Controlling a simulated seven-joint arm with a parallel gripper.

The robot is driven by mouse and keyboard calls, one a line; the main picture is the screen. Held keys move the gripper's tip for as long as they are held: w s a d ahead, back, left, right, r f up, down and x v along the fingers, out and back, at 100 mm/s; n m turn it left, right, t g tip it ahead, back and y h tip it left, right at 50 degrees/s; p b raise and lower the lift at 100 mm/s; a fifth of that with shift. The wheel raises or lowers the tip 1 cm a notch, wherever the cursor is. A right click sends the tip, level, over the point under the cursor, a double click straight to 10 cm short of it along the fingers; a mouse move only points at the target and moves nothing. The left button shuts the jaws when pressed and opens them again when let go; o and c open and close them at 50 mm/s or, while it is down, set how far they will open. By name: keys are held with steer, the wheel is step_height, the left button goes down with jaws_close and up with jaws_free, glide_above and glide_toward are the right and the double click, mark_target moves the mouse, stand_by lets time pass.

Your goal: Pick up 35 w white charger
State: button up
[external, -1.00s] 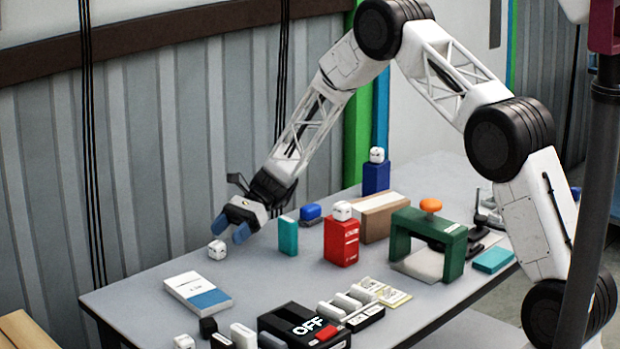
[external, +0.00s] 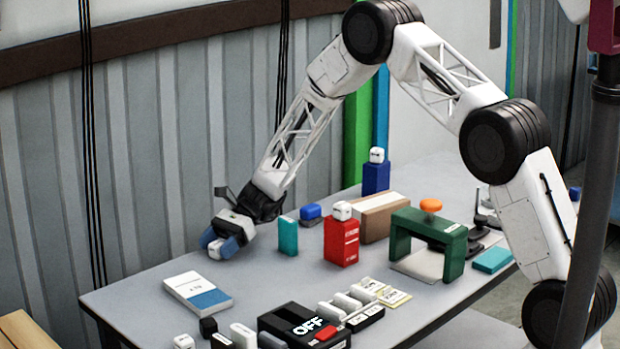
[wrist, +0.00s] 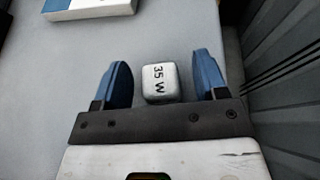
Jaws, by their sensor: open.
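The white 35 W charger (wrist: 161,83) is a small rounded cube with "35 W" printed on its top. In the wrist view it lies between the two blue fingers of my gripper (wrist: 163,82), with a gap on each side. In the external view my gripper (external: 222,246) is low at the table's far left, and the charger (external: 215,249) is partly hidden by the fingers. My gripper is open and holds nothing. Other small white cubes stand on a red box (external: 342,211), on a blue box (external: 376,155) and at the front edge (external: 184,342).
A white and blue box (external: 197,291) lies in front of my gripper. A teal box (external: 288,236) stands to its right. A black OFF switch box (external: 290,322) and several small blocks crowd the front. The grey table (external: 270,275) is clear in the middle left.

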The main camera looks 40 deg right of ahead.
mark_target(217, 243)
steer(key=shift+c, duration=0.2)
steer(key=c, duration=1)
steer(key=shift+r, duration=0.15)
steer(key=shift+r, duration=4.9)
